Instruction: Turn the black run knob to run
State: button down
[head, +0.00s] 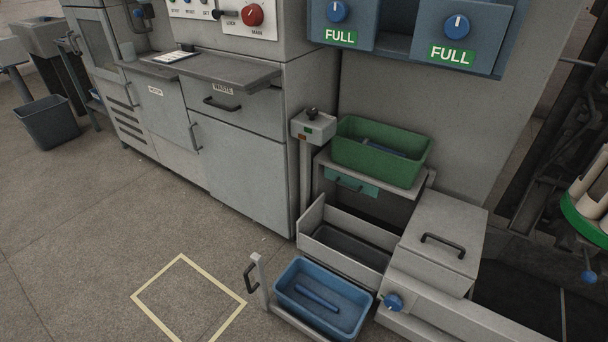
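A small black knob (313,114) sits on top of a light grey control box (313,126) on a post, near the middle of the head view. The box front has a red mark (302,135) at left and a green mark (318,132) at right. The knob's pointing direction is too small to tell, and no run label is readable. Another black knob or lever (223,14) is on the upper panel beside the word LOCK, left of a red MAIN knob (253,14). My gripper is not in view.
A green bin (375,163) stands right of the post. An open drawer front (258,283) with a blue bin (345,310) juts out below. Blue knobs marked FULL (457,27) are above. A grey shelf (240,75) sticks out at left. Floor within the yellow outline (145,307) is clear.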

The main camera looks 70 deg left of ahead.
aim_at(312, 113)
jog(key=u, duration=2.2)
